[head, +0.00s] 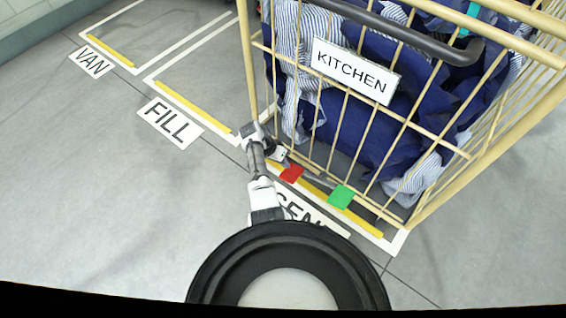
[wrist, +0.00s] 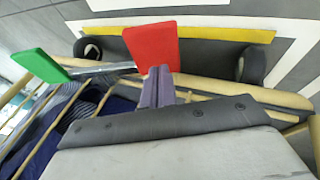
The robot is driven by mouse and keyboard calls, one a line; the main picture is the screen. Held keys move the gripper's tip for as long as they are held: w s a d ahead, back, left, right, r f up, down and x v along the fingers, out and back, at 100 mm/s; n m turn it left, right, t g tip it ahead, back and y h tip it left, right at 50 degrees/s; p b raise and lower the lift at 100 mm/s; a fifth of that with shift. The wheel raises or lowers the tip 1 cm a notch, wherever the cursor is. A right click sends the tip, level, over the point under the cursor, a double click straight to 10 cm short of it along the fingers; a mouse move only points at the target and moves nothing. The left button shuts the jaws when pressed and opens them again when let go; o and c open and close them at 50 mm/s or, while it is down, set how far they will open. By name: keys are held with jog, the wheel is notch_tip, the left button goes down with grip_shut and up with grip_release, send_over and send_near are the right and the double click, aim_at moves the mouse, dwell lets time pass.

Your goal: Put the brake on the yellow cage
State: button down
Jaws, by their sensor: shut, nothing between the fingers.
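The yellow cage (head: 409,125), a wire cart with a KITCHEN sign (head: 354,71), stands at the upper right in the head view. Low on its near side are a red pedal (head: 291,173) and a green pedal (head: 341,196). The red pedal (wrist: 152,45) and green pedal (wrist: 40,64) also show in the wrist view, with a metal bar (wrist: 105,68) between them. My gripper (head: 280,155) is shut and empty at the cage's lower left. In the wrist view its fingertips (wrist: 160,72) are at the red pedal's edge; I cannot tell whether they touch.
Blue and striped cloth (head: 340,120) fills the cage. The cage stands over a floor bay with a yellow strip (head: 362,226). Bays marked FILL (head: 170,121) and VAN (head: 91,62) lie open to the left. Two dark wheels (wrist: 251,66) show in the wrist view.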

jog(key=p+v, duration=0.1)
jog(key=v, duration=1)
jog(key=shift+w+a+p, duration=0.25)
jog(key=shift+w+p, duration=0.1)
